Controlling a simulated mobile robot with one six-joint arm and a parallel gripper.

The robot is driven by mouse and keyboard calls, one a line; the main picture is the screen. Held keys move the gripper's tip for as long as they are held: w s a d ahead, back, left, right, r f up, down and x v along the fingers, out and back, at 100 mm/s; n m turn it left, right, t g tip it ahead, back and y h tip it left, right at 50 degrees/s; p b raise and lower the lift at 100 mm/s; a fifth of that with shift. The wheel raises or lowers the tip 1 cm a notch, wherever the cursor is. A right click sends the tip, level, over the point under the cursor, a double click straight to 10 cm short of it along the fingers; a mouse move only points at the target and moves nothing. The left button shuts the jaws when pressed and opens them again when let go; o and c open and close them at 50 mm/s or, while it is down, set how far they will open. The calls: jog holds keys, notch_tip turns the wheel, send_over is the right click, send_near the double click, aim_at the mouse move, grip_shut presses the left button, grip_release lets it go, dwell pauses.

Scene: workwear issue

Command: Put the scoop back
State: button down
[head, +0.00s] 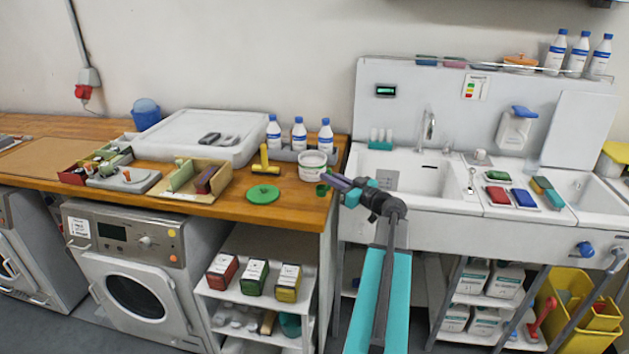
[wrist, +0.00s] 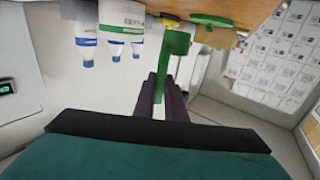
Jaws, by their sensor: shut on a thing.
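My gripper (head: 335,184) is shut on a small green scoop (head: 322,190) near the right end of the wooden counter. In the wrist view the green scoop (wrist: 176,45) stands out beyond the dark fingers (wrist: 165,98), its handle between them. A white round tub (head: 312,166) stands on the counter just behind and left of the scoop, with its top open. A round green lid (head: 263,195) lies on the counter left of the gripper; it also shows in the wrist view (wrist: 212,20). The scoop and tub look apart, though the exact gap is unclear.
Several white bottles with blue caps (head: 299,134) stand behind the tub. A yellow T-shaped tool (head: 264,161) and a tan divided tray (head: 190,183) lie to the left. The sink (head: 412,176) is on the right, beyond a gap at the counter's end.

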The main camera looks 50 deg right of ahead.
jog(key=w, duration=0.5)
jog(key=shift+w+a+f+p, duration=0.1)
jog(key=shift+w+f+p, duration=0.15)
jog(key=shift+w+p, duration=0.15)
jog(key=shift+w+f+p, duration=0.3)
jog(key=shift+f, duration=0.65)
jog(key=shift+w+f+p, duration=0.25)
jog(key=shift+w+f, duration=0.05)
jog(key=shift+f, duration=0.6)
jog(key=c, duration=1.8)
grip_release()
jog(key=shift+f, duration=0.1)
jog(key=shift+s, duration=0.1)
